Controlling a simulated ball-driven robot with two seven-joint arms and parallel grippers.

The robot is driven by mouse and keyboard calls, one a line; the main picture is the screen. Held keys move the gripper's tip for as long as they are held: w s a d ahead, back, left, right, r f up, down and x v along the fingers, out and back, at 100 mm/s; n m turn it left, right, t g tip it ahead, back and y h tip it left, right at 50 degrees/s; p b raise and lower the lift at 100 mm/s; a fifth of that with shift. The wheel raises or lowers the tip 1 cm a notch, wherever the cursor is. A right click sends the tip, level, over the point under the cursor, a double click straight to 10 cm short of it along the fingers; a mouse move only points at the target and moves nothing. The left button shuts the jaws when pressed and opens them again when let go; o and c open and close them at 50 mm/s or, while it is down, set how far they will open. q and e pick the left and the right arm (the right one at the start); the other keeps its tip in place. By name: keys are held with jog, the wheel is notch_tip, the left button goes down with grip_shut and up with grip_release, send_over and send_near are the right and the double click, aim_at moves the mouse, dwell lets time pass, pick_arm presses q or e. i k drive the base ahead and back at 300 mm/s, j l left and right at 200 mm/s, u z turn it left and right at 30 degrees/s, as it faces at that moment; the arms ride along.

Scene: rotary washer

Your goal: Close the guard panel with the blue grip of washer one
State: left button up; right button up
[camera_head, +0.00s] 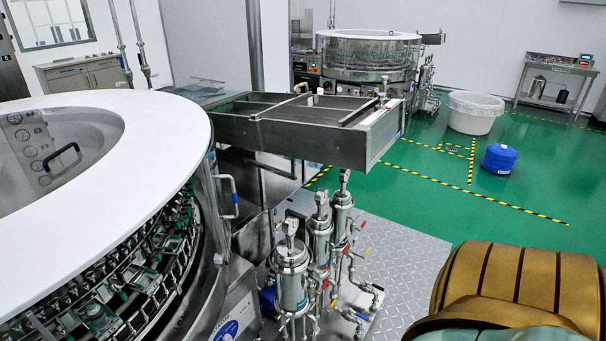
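A large round washer (165,136) with a white ring-shaped top fills the left of the head view; I take it as washer one. Its lower side shows an open band of bottle carriers and fittings (100,310). A curved metal panel (209,215) stands at its right side, with a pale, slightly bluish bar handle (229,197) on it. I cannot tell for sure whether this is the guard panel with the blue grip, or how far it is open. Neither of my grippers is in view.
A steel conveyor frame (290,132) juts right from the washer. Below it stand metal filter housings (291,275) with pipes on a tread plate (405,270). Another round washer (368,60), a white tub (474,112) and a blue container (499,159) stand farther back.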

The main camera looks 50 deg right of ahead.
aim_at(226, 217)
jog(key=k+l+z, duration=0.1)
jog(key=l+z, duration=0.55)
jog(key=z, duration=0.2)
jog(key=k+l, duration=0.05)
